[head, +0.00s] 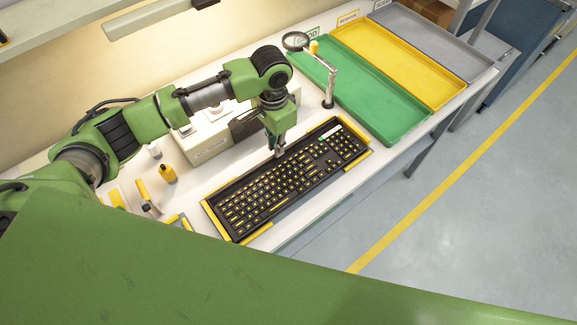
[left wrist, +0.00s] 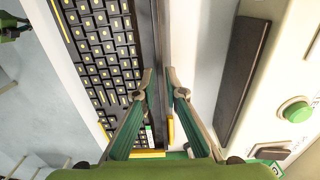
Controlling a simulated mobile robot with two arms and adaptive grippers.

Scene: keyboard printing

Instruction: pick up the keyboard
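The black keyboard (head: 285,185) with yellow-marked keys lies flat on the white workbench, with yellow pieces along its ends. My left gripper (head: 279,153) points down at the keyboard's back long edge, near the middle. In the left wrist view, the keyboard (left wrist: 105,50) fills the left side. There the two fingers of my left gripper (left wrist: 160,76) stand apart, one on each side of the keyboard's dark back edge. A gap shows between the fingertips; whether either touches the edge I cannot tell. My right gripper is not in view.
Green (head: 385,128), yellow (head: 425,85) and grey (head: 430,40) trays lie at the right. A magnifier on a stand (head: 328,85) is close behind the keyboard. A pale box with a green button (left wrist: 296,110) is behind my gripper.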

